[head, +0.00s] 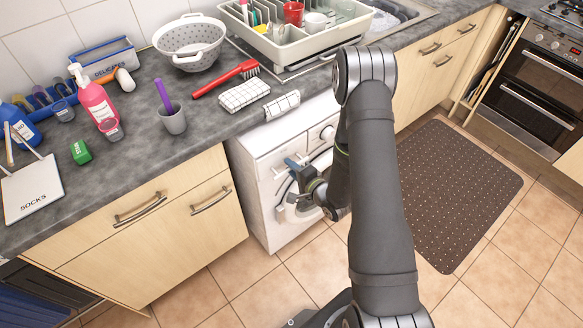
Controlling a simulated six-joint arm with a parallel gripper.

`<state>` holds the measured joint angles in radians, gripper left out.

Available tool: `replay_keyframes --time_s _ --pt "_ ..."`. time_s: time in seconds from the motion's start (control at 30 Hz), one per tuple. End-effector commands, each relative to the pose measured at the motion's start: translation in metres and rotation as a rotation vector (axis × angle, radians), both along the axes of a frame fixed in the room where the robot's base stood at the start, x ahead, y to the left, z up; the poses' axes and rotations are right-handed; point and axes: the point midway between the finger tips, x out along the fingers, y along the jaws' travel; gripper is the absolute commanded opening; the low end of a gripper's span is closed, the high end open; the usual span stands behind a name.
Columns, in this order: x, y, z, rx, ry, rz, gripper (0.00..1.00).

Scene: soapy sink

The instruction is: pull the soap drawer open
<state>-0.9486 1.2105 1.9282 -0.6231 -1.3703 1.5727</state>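The white washing machine (255,176) stands under the counter, in the middle of the view. A blue part (291,162) shows at the upper left of its front, where the soap drawer sits; the drawer's edges are too small to make out. My gripper (287,183) is in front of the machine, close to and just below the blue part. I cannot tell whether it touches it. My arm and wrist hide much of the machine's front and round door. The fingers are small and dark here, so their opening is unclear.
A checked cloth (244,94), a red brush (226,78) and a grey cup (173,120) lie on the counter above. Wooden cabinets with bar handles (211,201) stand left of the machine. A dark mat (455,190) covers the floor at right. Tiled floor in front is clear.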

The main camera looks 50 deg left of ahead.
Motion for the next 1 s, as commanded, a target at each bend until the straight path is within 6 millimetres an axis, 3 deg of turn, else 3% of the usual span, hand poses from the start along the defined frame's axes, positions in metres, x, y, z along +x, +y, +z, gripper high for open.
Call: replay_keyframes --time_s 0.3,0.43,0.7,0.83,1.0 --pt "0.0 0.003 -0.001 0.0 0.0 -0.001 0.25" --pt "0.0 0.003 -0.001 0.0 0.0 0.0 0.01" --pt "0.0 0.0 -0.001 -0.001 0.0 -0.001 0.0" --pt "0.002 -0.019 -0.002 -0.003 0.001 -0.004 0.0" --pt "0.002 -0.061 -0.002 -0.004 0.003 -0.007 0.0"
